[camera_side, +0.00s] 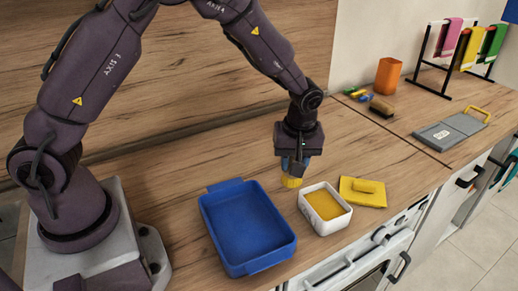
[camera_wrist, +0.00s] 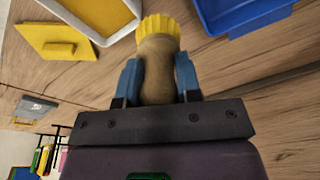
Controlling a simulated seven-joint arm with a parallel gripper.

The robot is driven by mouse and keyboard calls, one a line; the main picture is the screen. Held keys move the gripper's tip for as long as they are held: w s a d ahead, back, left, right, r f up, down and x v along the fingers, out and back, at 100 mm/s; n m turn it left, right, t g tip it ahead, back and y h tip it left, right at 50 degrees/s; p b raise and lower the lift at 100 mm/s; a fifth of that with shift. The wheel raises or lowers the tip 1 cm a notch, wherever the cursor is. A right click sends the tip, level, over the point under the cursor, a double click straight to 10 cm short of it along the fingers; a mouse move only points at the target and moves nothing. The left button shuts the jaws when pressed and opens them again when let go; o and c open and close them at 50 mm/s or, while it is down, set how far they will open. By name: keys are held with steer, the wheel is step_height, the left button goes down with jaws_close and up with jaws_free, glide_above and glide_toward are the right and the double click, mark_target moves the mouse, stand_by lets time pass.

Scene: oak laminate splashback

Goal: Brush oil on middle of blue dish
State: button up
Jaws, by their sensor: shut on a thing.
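My gripper (camera_wrist: 158,82) is shut on the wooden handle of a brush (camera_wrist: 157,62) with yellow bristles. In the side view the gripper (camera_side: 293,165) points down and the bristles of the brush (camera_side: 291,182) are at or just above the counter; I cannot tell if they touch it. The blue dish (camera_side: 206,215) is an empty rectangular tray, left of and nearer than the brush. A white bowl of yellow oil (camera_side: 325,204) stands to the right of the brush. In the wrist view the blue dish (camera_wrist: 238,18) is at the top right and the oil bowl (camera_wrist: 120,30) at the top left.
A yellow lid (camera_side: 362,191) lies right of the oil bowl. The counter's front edge runs close to the dish.

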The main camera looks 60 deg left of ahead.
steer(key=w+d+n, duration=0.1)
steer(key=w+d, duration=0.5)
steer(key=shift+s+a+f, duration=0.1)
steer(key=shift+a+f, duration=0.05)
steer(key=shift+f, duration=2.45)
steer(key=shift+f, duration=0.6)
step_height(320, 180, up, 7)
stand_by(0.7)
steer(key=shift+r, duration=0.1)
stand_by(0.4)
